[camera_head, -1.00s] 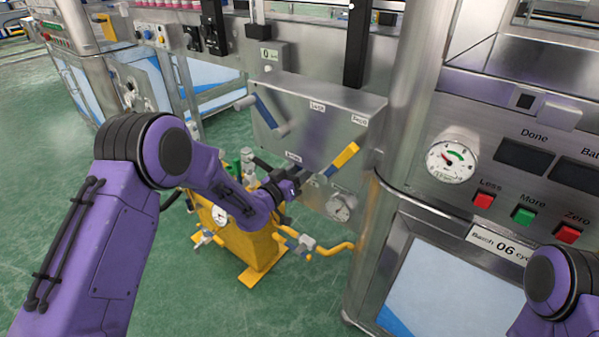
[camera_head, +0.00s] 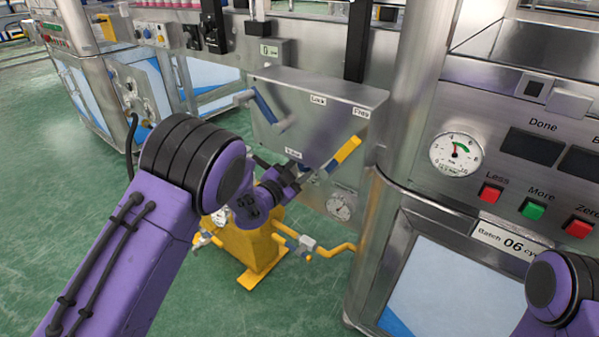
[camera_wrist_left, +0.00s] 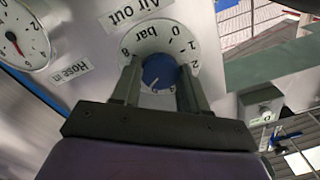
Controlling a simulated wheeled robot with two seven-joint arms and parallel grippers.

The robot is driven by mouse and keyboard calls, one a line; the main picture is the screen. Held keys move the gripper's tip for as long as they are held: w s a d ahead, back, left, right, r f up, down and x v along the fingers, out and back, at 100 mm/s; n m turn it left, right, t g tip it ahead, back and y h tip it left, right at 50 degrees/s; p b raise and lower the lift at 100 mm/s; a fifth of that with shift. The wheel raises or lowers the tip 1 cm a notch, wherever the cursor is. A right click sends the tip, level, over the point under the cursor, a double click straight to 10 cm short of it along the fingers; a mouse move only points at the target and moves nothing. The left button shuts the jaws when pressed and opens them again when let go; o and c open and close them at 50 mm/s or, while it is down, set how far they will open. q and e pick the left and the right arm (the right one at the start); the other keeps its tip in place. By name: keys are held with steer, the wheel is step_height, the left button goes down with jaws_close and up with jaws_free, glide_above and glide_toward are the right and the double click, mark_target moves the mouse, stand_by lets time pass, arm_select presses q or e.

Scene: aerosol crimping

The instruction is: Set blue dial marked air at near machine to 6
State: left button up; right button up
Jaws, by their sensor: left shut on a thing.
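The blue dial (camera_wrist_left: 158,71) sits in a white round scale (camera_wrist_left: 178,40) with black numbers and the word bar, under an "Air out" label (camera_wrist_left: 133,10), in the left wrist view. A white pointer line on the dial's face points down and slightly left in that picture. My left gripper (camera_wrist_left: 158,80) is shut on the dial, one finger on each side. The fingers and palm hide the lower part of the scale, so the exact setting is unclear. In the head view my left gripper (camera_head: 304,172) reaches the machine's steel panel (camera_head: 285,110); the dial is hidden there. My right gripper is out of view.
A "Hose in" gauge (camera_wrist_left: 22,35) is beside the dial. A yellow-ended lever (camera_head: 346,150) and a lower gauge (camera_head: 341,206) are close right of my gripper. A blue lever (camera_head: 268,110) is to its left. A yellow unit (camera_head: 255,255) stands below.

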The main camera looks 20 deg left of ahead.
arm_select(q)
steer(key=shift+m, duration=0.7)
steer(key=o, duration=1.1)
steer(key=shift+c, duration=0.2)
steer(key=shift+s+a, duration=0.1)
steer(key=v, duration=1)
steer(key=shift+s+p, duration=0.2)
steer(key=shift+p, duration=0.25)
